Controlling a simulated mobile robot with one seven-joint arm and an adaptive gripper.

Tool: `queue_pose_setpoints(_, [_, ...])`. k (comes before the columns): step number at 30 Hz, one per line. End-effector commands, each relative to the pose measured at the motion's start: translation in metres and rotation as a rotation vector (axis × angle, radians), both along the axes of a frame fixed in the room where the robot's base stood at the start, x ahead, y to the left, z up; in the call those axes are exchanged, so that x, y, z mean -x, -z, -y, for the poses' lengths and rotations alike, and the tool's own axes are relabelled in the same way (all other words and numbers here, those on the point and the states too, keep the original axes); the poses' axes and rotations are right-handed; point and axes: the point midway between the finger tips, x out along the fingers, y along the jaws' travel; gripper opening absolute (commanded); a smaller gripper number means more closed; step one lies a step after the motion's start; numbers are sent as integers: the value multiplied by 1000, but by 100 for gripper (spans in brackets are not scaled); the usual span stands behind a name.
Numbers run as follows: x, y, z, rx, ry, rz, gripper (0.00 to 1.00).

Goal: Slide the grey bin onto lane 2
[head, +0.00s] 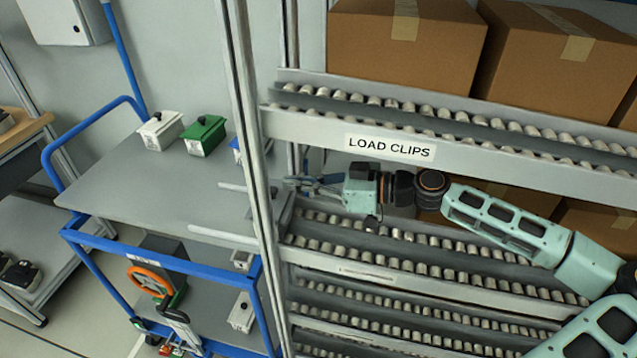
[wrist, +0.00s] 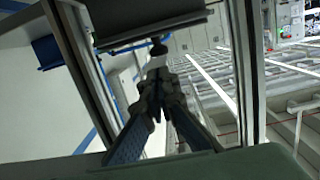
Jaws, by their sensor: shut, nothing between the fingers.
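My gripper (head: 300,183) is shut and empty, reaching left through the rack opening above a roller lane (head: 400,234), near the rack's upright post. In the wrist view its fingers (wrist: 156,88) converge with nothing held between them. Lane 2 is not readable; a small label (head: 367,273) on a lower beam is too blurred.
The flow rack (head: 390,150) carries a LOAD CLIPS sign and cardboard boxes (head: 405,45). A blue-framed cart (head: 120,190) stands left of the post with a green bin (head: 204,135) and a mostly hidden blue one. Much of the cart top is bare.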

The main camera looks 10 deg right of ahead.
Motion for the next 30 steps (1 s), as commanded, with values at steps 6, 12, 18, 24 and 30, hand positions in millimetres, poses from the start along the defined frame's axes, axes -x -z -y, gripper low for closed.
queue_pose_setpoints(6, [-11,3,-29,-2,1,-5,0])
queue_pose_setpoints(12, [-11,17,-28,0,0,-2,0])
queue_pose_setpoints(18, [-10,20,-28,4,-2,-5,0])
queue_pose_setpoints(24, [-10,21,-28,4,-3,-5,0])
queue_pose_setpoints(30, [-4,22,-8,5,2,-4,0])
